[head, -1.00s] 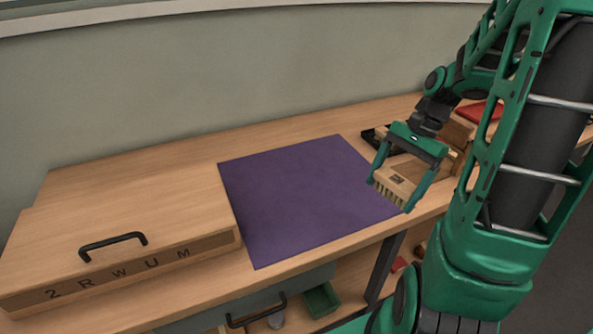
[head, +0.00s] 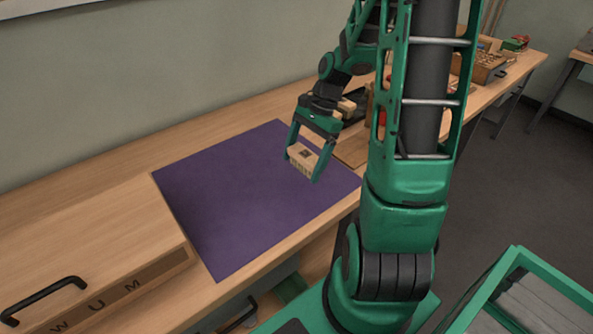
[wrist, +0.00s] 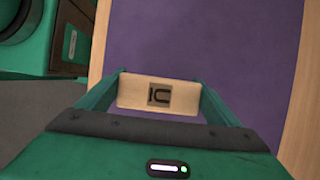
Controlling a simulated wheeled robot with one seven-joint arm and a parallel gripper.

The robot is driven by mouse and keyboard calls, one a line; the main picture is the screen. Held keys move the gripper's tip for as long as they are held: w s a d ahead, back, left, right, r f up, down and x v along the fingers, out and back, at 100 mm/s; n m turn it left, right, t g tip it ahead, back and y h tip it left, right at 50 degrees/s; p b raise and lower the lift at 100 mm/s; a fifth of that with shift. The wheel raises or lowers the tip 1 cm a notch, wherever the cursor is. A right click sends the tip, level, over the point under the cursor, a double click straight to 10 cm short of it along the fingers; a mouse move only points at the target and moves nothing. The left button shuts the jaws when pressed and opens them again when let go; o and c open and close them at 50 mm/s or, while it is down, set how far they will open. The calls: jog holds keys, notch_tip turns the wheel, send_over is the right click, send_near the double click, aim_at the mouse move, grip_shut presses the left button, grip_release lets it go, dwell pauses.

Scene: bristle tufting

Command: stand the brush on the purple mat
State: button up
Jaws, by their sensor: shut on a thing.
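The brush (head: 303,157) has a pale wooden block with a dark mark and short bristles pointing down. My gripper (head: 303,165) is shut on it, one green finger at each end. In the head view the brush shows over the right part of the purple mat (head: 225,200), seemingly held above it. In the wrist view the block (wrist: 135,92) sits between my fingers, with the mat (wrist: 235,50) behind it; the bristles are hidden there.
The wooden workbench (head: 110,160) runs along the wall. A wooden box with a black handle (head: 42,297) and letters stands left of the mat. Wooden items lie right of the mat, partly hidden by my arm. A green-framed bin (head: 520,290) is at lower right.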

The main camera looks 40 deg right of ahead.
aim_at(299, 180)
jog(key=shift+w+f, duration=0.4)
jog(key=shift+w, duration=0.2)
jog(key=shift+a+f, duration=0.1)
jog(key=shift+f, duration=1.9)
jog(key=shift+f, duration=0.1)
jog(key=o, duration=1.3)
